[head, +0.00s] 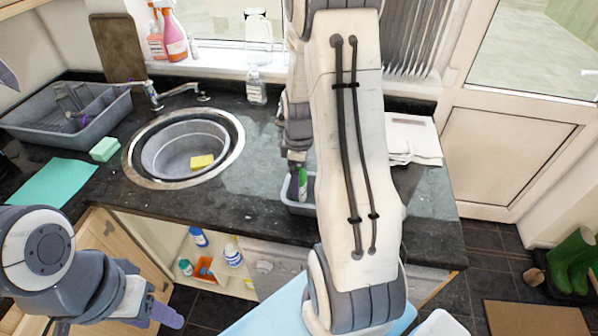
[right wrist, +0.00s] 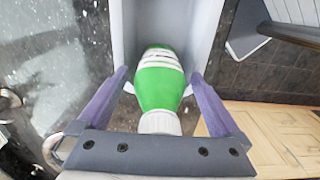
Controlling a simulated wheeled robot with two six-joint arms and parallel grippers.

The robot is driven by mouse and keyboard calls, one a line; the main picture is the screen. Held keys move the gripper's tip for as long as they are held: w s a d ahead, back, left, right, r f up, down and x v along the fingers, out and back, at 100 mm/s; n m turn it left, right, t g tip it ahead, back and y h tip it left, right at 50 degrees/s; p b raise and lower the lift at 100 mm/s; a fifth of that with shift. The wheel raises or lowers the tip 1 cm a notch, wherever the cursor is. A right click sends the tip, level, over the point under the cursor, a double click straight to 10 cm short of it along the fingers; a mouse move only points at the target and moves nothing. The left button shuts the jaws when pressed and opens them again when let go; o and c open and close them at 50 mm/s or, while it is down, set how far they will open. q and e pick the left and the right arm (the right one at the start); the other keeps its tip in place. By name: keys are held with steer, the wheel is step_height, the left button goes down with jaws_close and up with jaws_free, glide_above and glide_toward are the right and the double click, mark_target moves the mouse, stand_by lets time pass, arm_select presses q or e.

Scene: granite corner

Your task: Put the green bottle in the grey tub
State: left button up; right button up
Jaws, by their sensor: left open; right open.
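The green bottle (head: 303,183) has a white cap and a pale label; it also shows in the right wrist view (right wrist: 159,85). It is between the walls of the grey tub (head: 298,209), whose side wall shows in the right wrist view (right wrist: 207,28). I cannot tell whether the bottle rests on the tub's floor. My right gripper (right wrist: 160,82) is open, with its purple fingers on either side of the bottle and apart from it. In the head view my right arm hides part of the tub. My left gripper (head: 160,312) is open and empty, low at the left.
A round sink (head: 185,150) holds a yellow sponge (head: 202,162). A grey dish rack (head: 70,115), green sponge (head: 104,149) and green cloth (head: 52,182) lie left. A clear soap bottle (head: 256,88) stands behind. White towels (head: 413,140) lie right. Below, an open cupboard holds several bottles.

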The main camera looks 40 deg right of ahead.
step_height(320, 180, up, 12)
steer(key=shift+r+b, duration=0.15)
steer(key=shift+b, duration=0.45)
steer(key=s+a+r, duration=0.1)
steer(key=s+a, duration=0.2)
steer(key=a, duration=1.5)
steer(key=s+a+y, duration=0.1)
steer(key=s+a, duration=1.1)
steer(key=s, duration=0.2)
steer(key=shift+s+f+m, duration=0.25)
steer(key=shift+m, duration=0.15)
